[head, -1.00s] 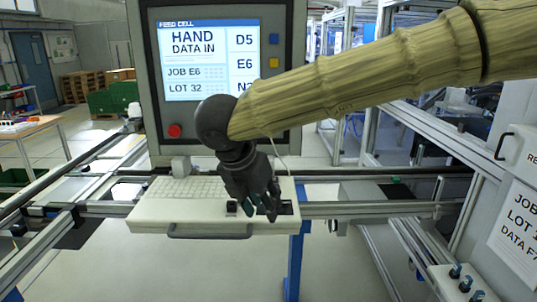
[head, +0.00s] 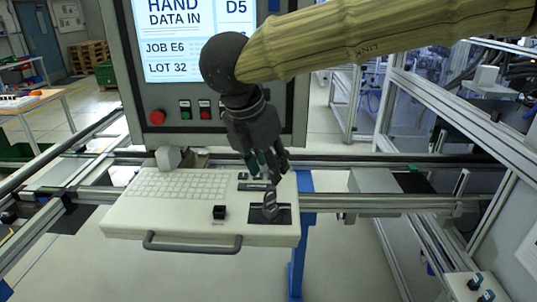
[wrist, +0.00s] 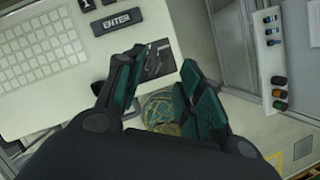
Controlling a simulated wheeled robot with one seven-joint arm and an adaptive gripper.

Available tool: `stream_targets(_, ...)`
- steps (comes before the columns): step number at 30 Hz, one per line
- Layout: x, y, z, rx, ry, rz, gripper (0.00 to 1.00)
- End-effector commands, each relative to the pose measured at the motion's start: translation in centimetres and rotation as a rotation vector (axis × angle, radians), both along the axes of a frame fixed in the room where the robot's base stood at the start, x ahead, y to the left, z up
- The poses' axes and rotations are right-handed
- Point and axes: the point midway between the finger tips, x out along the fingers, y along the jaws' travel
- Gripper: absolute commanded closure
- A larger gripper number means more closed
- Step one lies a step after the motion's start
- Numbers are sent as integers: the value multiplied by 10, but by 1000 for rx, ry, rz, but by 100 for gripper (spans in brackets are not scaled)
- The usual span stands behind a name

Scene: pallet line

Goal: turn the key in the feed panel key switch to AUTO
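My gripper (head: 268,168) hangs from the arm above the right part of the pale keyboard shelf (head: 190,232), fingers pointing down. In the wrist view its two dark green fingers stand apart with nothing between them, so my gripper (wrist: 167,65) is open. Just below the fingertips in the head view is a black plate (head: 281,217) with a small grey upright piece (head: 268,204); I cannot tell for sure that this is the key. The plate (wrist: 157,60) also shows between the fingertips in the wrist view. No AUTO marking is readable.
The screen panel (head: 180,45) stands behind the shelf, with a red button (head: 157,117). A black block (head: 219,212) and a front handle (head: 193,244) are on the shelf. A box with blue knobs (head: 475,283) is at lower right. Metal rails run on both sides.

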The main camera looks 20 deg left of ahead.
Motion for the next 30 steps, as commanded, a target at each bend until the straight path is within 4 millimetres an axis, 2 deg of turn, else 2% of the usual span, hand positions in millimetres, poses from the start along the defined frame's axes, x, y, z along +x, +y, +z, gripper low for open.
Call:
stream_targets(18, 29, -7, -76, -1, 3, 7, 63)
stream_targets(24, 34, -9, -88, -1, 2, 5, 63)
stream_targets(30, 35, -10, -91, -1, 0, 5, 63)
